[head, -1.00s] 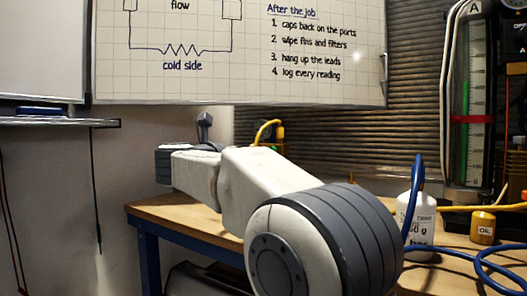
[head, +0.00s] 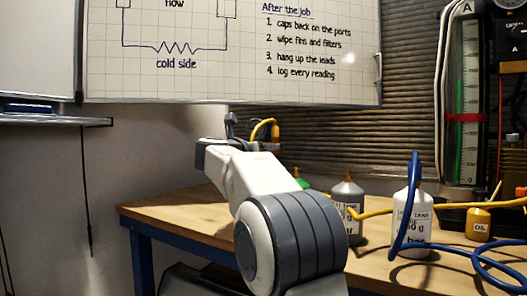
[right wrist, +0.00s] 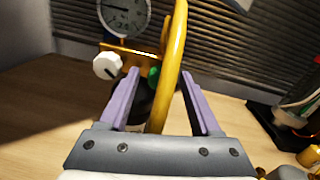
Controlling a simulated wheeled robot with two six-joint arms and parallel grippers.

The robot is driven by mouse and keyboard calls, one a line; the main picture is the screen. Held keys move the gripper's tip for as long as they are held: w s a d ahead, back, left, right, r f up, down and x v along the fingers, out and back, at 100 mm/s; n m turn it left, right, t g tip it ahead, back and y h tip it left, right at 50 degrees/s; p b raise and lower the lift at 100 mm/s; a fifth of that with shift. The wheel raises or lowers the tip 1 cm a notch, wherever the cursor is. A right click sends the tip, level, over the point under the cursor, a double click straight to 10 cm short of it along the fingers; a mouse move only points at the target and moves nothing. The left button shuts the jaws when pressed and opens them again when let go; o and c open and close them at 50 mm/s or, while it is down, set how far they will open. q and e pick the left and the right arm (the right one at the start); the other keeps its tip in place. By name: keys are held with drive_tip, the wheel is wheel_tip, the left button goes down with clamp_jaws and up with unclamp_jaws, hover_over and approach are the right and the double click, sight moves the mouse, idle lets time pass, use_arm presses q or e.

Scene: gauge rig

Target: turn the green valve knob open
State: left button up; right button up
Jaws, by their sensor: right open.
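The green valve knob (right wrist: 154,74) shows in the right wrist view as a small patch, partly covered by the yellow hose (right wrist: 174,60) in front of it. It sits on a brass-coloured manifold (right wrist: 128,53) below a round gauge (right wrist: 124,14), with a white knob (right wrist: 107,66) to its left. My right gripper (right wrist: 160,76) is open, with its purple fingers on either side of the hose and pointing towards the manifold. I cannot tell whether it touches the hose. In the head view my arm hides the fingers and most of the manifold. My left gripper is out of view.
On the wooden bench (head: 165,212) in the head view, a grey bottle (head: 347,205), a white bottle (head: 410,215) with a blue hose (head: 404,222), and a small yellow OIL container (head: 478,224) stand right of my arm. A whiteboard (head: 230,60) hangs behind.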

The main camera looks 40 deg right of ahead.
clamp_jaws()
drive_tip(key=n+p, duration=0.8)
drive_tip(key=n, duration=0.1)
drive_tip(key=n+p, duration=0.9)
drive_tip(key=shift+w+a+f, duration=0.1)
drive_tip(key=shift+f, duration=0.05)
idle(0.3)
drive_tip(key=shift+f, duration=0.1)
idle(0.4)
